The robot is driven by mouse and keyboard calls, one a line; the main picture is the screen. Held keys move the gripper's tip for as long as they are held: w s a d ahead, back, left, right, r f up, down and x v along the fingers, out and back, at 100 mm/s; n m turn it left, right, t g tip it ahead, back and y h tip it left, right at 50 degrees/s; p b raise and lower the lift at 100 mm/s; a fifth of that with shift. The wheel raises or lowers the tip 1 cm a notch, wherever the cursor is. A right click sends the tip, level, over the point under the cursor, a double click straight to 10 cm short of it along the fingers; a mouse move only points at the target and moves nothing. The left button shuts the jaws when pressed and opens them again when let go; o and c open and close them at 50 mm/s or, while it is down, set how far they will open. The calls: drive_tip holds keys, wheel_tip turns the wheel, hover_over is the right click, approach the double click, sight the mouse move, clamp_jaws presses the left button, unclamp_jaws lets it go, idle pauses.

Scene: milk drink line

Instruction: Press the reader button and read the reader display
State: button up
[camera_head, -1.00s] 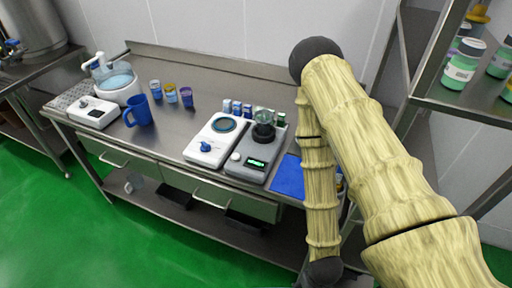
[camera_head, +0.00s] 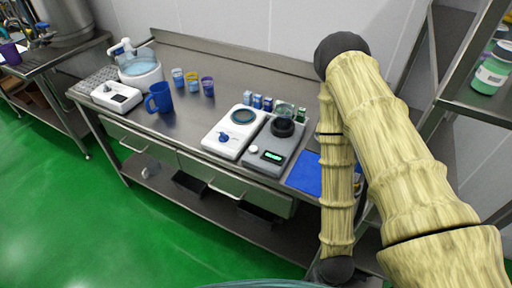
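The reader is a grey box (camera_head: 294,143) on the steel bench, right of centre. Its small display (camera_head: 273,157) glows green on the front face; the characters are too small to read. A pale round button (camera_head: 253,149) sits left of the display. A dark round well (camera_head: 283,127) with a clear, greenish raised part behind it is on top. My bamboo-textured arm stands to the right of the reader and bends down to a dark joint at the bottom. My gripper is not visible.
A white device with a blue knob (camera_head: 224,138) stands beside the reader's left. Small vials, a blue mat (camera_head: 305,175), a blue mug (camera_head: 159,97), small cups and a white water bath (camera_head: 140,69) share the bench (camera_head: 185,125). A shelf with bottles (camera_head: 491,68) is at right.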

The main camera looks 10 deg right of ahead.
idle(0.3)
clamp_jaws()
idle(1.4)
